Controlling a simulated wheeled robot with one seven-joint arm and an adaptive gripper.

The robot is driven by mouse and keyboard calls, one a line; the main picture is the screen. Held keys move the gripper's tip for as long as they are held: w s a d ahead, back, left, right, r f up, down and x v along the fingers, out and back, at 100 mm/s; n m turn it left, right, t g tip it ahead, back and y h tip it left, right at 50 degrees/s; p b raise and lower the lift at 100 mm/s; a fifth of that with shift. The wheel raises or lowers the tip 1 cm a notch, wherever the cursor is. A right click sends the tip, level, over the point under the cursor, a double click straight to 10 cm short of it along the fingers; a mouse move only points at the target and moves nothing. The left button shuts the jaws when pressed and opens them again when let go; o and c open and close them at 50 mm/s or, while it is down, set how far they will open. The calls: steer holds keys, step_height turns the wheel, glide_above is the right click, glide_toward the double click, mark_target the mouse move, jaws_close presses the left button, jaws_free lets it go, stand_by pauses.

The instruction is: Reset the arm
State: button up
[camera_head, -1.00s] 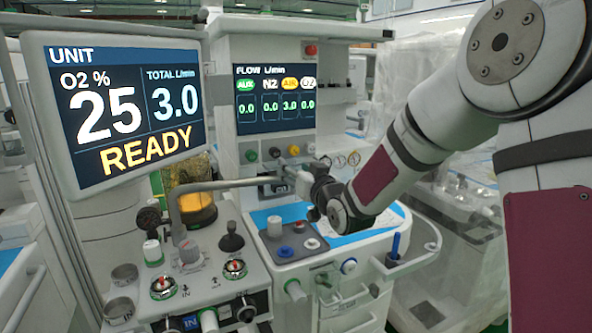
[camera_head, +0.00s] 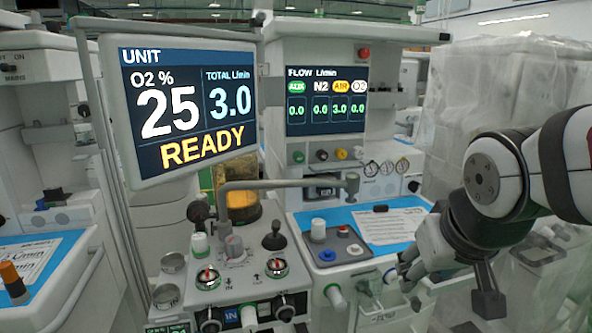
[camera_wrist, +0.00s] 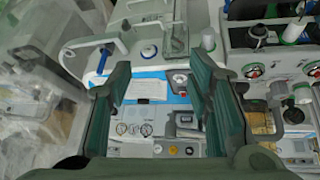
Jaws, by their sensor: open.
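My arm is at the right of the head view, bent, with the wrist hanging low beside the cart. My gripper (camera_head: 408,275) is partly hidden behind my wrist in the head view, just right of the cart's front handle area. In the wrist view my gripper (camera_wrist: 160,95) shows two dark green fingers spread wide apart with nothing between them. Beyond the fingers lie the cart's blue-topped surface, a white paper (camera_wrist: 148,90) and several gauges (camera_wrist: 133,129).
The anaesthesia cart (camera_head: 345,262) carries a flow screen (camera_head: 326,100) and a tilted READY screen (camera_head: 186,110). A grey pipe (camera_head: 290,184) crosses above its knobs. A plastic-covered unit (camera_head: 470,110) stands at the right. Another cart (camera_head: 45,240) is at the left.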

steer(key=s+f+g, duration=0.2)
steer(key=s+g, duration=0.3)
steer(key=s, duration=1.5)
step_height(320, 180, up, 16)
steer(key=t+p, duration=0.3)
steer(key=p, duration=1.1)
steer(key=shift+f+y, duration=0.25)
steer(key=shift+y, duration=0.15)
